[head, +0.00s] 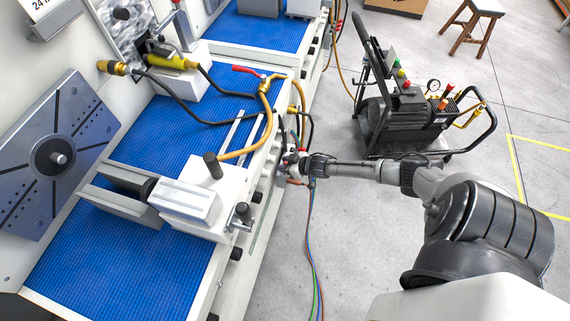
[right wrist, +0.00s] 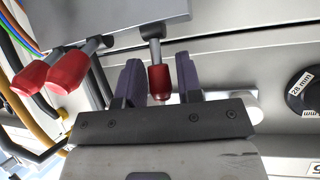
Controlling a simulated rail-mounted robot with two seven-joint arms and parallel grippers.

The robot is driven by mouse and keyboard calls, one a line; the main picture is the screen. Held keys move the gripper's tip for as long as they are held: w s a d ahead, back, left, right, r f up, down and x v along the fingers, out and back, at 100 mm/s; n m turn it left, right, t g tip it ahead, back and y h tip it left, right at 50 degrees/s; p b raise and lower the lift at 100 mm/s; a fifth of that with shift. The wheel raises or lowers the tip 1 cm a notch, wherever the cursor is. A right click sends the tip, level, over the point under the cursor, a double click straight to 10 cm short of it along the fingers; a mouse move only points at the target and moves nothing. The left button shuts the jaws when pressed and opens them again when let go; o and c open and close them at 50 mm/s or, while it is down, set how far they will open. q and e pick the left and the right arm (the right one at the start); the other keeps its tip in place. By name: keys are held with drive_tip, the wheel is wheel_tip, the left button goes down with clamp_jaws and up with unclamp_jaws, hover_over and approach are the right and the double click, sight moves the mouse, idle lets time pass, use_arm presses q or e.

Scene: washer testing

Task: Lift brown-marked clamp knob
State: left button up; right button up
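My right gripper (head: 293,166) is at the front edge of the near bench in the head view. In the right wrist view its two dark purple fingers (right wrist: 159,84) are apart. A red-tipped knob (right wrist: 159,82) on a grey shaft stands between them, with a visible gap on each side. Two more red-tipped knobs (right wrist: 66,70) are to the left of the fingers. A black round knob with a "28 mm" label (right wrist: 303,92) is at the right edge. I cannot make out a brown mark on any knob. My left gripper is not in view.
The near bench has a blue mat (head: 120,254), a white clamp block (head: 200,195) and yellow and black hoses (head: 262,125). Coloured cables (head: 314,245) hang beside the arm. A black compressor cart (head: 405,115) stands on the grey floor. Floor below the arm is mostly clear.

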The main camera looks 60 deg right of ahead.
drive_tip(key=shift+o, duration=0.9)
drive_tip(key=shift+s+r, duration=0.1)
drive_tip(key=shift+s+r+p, duration=0.2)
drive_tip(key=shift+s+p, duration=0.05)
drive_tip(key=shift+p, duration=0.05)
drive_tip(key=p+v, duration=0.4)
drive_tip(key=v, duration=0.9)
drive_tip(key=shift+p, duration=0.4)
